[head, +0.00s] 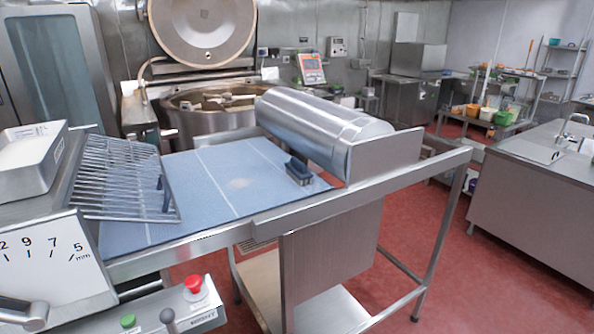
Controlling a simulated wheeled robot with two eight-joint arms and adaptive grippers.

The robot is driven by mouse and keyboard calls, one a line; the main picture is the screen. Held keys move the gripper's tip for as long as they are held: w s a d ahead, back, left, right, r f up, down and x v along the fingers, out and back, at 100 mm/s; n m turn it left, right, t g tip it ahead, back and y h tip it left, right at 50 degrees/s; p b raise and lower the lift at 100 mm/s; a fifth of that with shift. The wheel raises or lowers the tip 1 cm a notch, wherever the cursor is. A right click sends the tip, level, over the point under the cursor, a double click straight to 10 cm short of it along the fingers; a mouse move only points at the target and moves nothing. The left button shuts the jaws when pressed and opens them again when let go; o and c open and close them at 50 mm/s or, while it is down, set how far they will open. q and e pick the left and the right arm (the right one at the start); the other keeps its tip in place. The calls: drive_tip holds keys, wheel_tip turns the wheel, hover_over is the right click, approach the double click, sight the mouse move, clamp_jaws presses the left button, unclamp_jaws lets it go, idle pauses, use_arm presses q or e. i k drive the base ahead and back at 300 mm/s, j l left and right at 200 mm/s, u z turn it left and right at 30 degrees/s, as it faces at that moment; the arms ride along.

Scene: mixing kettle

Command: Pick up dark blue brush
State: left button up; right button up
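A small dark blue brush (298,171) lies on the blue mat (190,177) near its right end. It is just left of and below a large steel cylinder (322,126). Nothing is holding it, and its upper side is in plain sight. Neither of my grippers shows in the head view.
A machine panel with a red button (193,283) is in front. A mixing kettle (212,108) with a raised lid is behind. The mat's middle is clear.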

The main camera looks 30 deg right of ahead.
sight(297, 171)
drive_tip(key=l+z, duration=0.1)
drive_tip(key=z, duration=0.75)
drive_tip(key=i+l+z, duration=0.1)
drive_tip(key=z, duration=0.3)
drive_tip(key=i+z, duration=0.1)
drive_tip(key=z, duration=0.3)
drive_tip(key=l+z, duration=0.1)
drive_tip(key=z, duration=0.35)
drive_tip(key=i+z, duration=0.25)
drive_tip(key=z, duration=0.2)
drive_tip(key=u, duration=0.45)
drive_tip(key=i+u, duration=0.15)
drive_tip(key=u, duration=0.8)
drive_tip(key=i+l+u, duration=0.1)
drive_tip(key=u, duration=0.35)
drive_tip(key=l+u, duration=0.1)
drive_tip(key=u, duration=0.35)
drive_tip(key=i+l+u, duration=0.15)
drive_tip(key=u, duration=0.2)
